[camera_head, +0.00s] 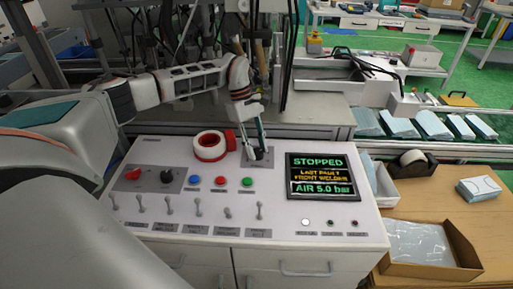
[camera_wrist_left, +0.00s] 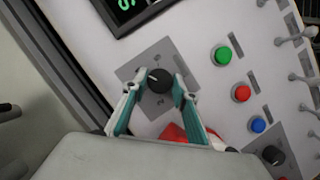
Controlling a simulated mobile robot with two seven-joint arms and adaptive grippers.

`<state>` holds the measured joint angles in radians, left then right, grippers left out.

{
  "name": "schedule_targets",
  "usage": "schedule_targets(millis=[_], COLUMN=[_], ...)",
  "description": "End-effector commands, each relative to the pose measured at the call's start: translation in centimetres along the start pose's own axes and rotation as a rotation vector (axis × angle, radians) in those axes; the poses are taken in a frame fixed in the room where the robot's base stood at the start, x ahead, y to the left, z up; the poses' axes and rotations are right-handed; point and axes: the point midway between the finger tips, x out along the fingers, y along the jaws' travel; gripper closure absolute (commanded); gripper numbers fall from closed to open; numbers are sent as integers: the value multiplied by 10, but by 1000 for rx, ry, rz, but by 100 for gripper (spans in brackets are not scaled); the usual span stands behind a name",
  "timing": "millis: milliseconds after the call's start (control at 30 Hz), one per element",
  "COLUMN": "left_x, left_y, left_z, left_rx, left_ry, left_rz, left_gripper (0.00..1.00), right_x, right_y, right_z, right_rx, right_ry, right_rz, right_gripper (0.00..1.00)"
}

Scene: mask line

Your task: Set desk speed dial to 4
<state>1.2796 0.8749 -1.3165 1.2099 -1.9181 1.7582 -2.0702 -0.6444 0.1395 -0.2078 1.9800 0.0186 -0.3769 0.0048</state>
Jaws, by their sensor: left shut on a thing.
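The speed dial is a round black knob (camera_wrist_left: 160,79) on a grey plate (camera_wrist_left: 137,73) in the left wrist view. A short pale pointer mark shows on the knob, toward the left of the picture. The plate's numbers are too small to read surely. My left gripper (camera_wrist_left: 156,89) is shut on the knob, with one green-padded finger on each side. In the head view my left gripper (camera_head: 261,153) reaches down onto the dial plate (camera_head: 250,161), left of the display, and mostly hides the knob. My right gripper is not in view.
Blue, red and green buttons (camera_head: 221,181) and several toggle levers (camera_head: 168,206) stand in front. The display (camera_head: 322,176) reads STOPPED.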

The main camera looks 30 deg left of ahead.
Motion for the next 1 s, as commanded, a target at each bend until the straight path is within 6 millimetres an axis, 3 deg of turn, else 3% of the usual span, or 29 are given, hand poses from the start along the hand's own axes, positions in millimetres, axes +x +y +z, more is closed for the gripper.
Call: schedule_targets(millis=[367,400,433,800,1000], left_x=[1,1,1,-1,-25], left_y=[0,0,0,0,1], left_z=[0,0,0,0,-1], left_rx=[3,3,3,2,1], left_ry=[1,1,1,1,3], left_rz=[-2,-2,-2,-1,2], left_gripper=[94,62,55,55,55], right_x=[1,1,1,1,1], right_y=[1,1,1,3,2], right_z=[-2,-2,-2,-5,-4], right_rx=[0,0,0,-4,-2], right_ry=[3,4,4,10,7], right_rz=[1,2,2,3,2], right_gripper=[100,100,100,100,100])
